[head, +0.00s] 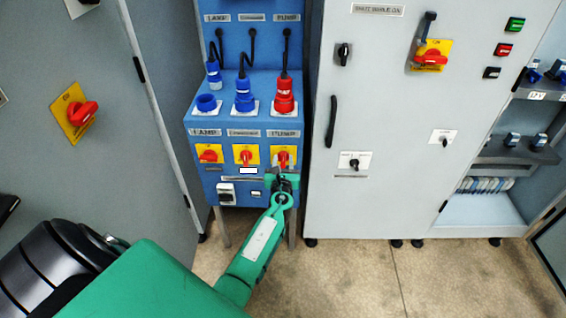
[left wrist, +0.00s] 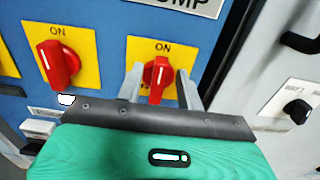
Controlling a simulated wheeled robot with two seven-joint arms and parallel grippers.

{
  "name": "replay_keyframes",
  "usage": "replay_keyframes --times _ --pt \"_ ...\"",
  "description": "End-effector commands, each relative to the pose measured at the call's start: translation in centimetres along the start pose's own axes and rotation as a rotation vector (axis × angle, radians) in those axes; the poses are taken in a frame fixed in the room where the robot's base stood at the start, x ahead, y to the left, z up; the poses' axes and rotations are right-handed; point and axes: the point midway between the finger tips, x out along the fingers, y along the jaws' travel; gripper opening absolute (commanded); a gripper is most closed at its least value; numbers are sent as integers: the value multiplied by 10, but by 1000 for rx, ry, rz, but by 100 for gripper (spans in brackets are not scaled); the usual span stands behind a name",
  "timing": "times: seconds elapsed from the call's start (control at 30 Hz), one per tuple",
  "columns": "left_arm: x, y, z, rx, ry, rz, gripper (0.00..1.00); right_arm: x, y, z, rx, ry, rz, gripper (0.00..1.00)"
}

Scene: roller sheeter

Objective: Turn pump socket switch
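The pump socket switch is a red rotary knob on a yellow plate (head: 293,151), lower right on the blue socket box, under the "PUMP" label. In the left wrist view its red knob (left wrist: 157,76) stands roughly upright below "ON". My left gripper (head: 285,176) is right at this switch. In the left wrist view its two grey fingers (left wrist: 160,86) stand on either side of the knob, with narrow gaps and no clear grip. The lower part of the knob is hidden by the gripper body. My right gripper is not in view.
A second red knob (left wrist: 58,64) sits close on the left in the left wrist view. Blue and red plugs with cables (head: 284,95) rise above the switches. Grey cabinets (head: 390,120) stand close on both sides. The floor (head: 350,280) in front is clear.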

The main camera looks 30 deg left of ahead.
Motion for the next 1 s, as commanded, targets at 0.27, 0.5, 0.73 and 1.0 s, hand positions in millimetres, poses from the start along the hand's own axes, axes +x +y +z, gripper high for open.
replay_keyframes --times 0.27,0.5,0.73,1.0 --pt "1 0 0 0 0 0 37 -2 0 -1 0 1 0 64" --pt "1 0 0 0 0 0 0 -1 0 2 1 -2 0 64" --pt "1 0 0 -13 0 0 0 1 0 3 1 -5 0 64" --pt "1 3 -2 -126 -1 0 0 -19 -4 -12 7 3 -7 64"
